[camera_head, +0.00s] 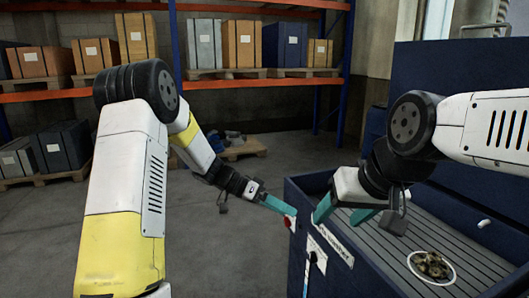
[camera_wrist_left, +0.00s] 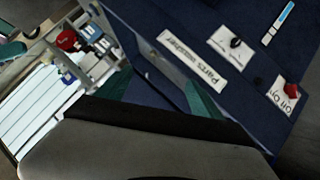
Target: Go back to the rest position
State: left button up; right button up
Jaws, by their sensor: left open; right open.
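My left gripper (camera_head: 277,204) is in front of the near corner of the blue parts washer (camera_head: 335,285), its teal fingers near the red switch (camera_head: 287,222). I cannot tell from the head view whether it touches the panel. In the left wrist view its teal fingers (camera_wrist_left: 163,95) stand apart with nothing between them. The red switch also shows there (camera_wrist_left: 291,90), beside an "On Off" label and to the right of the fingers. My right gripper (camera_head: 344,213) is open and empty over the washer's near left edge, its fingers pointing down and left.
A white-rimmed round dish (camera_head: 411,262) with small brownish parts sits on the washer's slatted top (camera_head: 455,245). The washer's raised blue lid (camera_head: 440,65) stands behind. Shelves with boxes (camera_head: 243,45) line the back wall. The floor (camera_head: 215,265) left of the washer is clear.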

pick_arm(q)
jog(key=s+a+r+n+t+y, duration=0.3)
jog(key=s+a+r+n+y, duration=0.2)
jog(key=s+a+r, duration=0.2)
jog(key=s+a+r+n+t+y, duration=0.4)
jog(key=s+a, duration=0.8)
jog(key=s, duration=0.4)
jog(key=shift+s+a+r+n+y, duration=0.2)
jog(key=shift+r+n+y, duration=0.3)
jog(key=shift+r+n, duration=0.8)
jog(key=shift+r, duration=0.2)
